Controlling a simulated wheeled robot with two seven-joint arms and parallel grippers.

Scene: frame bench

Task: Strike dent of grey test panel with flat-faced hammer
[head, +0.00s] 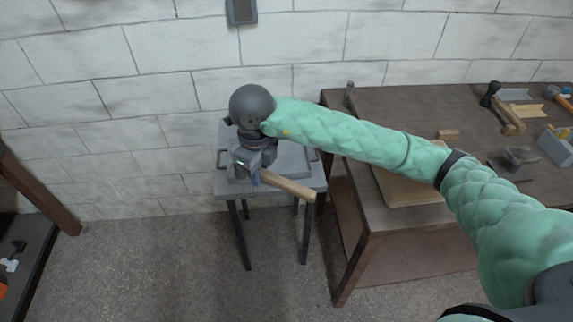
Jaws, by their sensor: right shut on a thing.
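My right gripper (252,177) is shut on a hammer, whose pale wooden handle (288,186) sticks out down and to the right. The hammer's head is hidden or cannot be told apart from the grey gripper. The gripper is over a small grey stand with dark legs. The grey test panel (290,162) appears to be its flat top, with a handle at each side. My wrist and gripper cover the panel's middle, and I cannot make out the dent. I cannot tell whether the hammer touches the panel. My left gripper is out of view.
A brown workbench (390,102) stands to the right, close to the stand. It bears a dark-headed hammer (507,116), a grey box (556,146), a dark block (514,163) and a pale board (408,187). A block wall is behind. The floor left of the stand is clear.

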